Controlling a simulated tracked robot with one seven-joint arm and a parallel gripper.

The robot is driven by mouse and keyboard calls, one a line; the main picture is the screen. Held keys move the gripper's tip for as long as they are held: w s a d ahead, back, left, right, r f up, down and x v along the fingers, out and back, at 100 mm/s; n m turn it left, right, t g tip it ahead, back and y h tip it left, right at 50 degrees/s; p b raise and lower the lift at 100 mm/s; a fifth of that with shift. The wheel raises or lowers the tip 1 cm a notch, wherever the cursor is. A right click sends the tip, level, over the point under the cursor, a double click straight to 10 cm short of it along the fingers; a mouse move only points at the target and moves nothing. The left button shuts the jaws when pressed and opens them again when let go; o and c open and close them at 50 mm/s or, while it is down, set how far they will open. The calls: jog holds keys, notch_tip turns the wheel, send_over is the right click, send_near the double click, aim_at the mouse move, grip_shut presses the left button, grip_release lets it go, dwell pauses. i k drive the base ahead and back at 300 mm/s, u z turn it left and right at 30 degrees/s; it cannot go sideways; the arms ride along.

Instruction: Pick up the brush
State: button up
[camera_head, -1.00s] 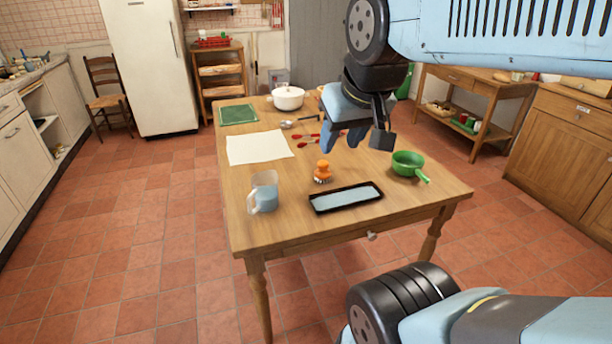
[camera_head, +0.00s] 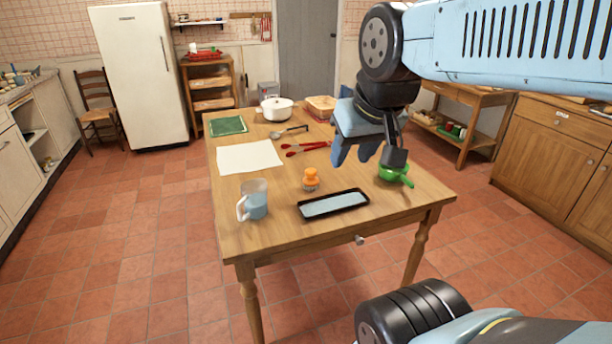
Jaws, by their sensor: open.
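A small brush with an orange knob handle and a pale bristle base (camera_head: 311,179) stands upright on the wooden table (camera_head: 290,232). My gripper (camera_head: 370,158) is open and empty. In the picture it is above and to the right of the brush, apart from it, in front of the table's right part. Its fingers point down. It partly covers a green pan (camera_head: 396,175).
Behind lie white paper (camera_head: 249,157), red-handled utensils (camera_head: 306,148), a ladle (camera_head: 290,131), a white pot (camera_head: 277,108) and a green board (camera_head: 228,125).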

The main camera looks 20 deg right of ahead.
aim_at(310, 181)
jog(key=i, duration=0.85)
jog(key=u, duration=0.05)
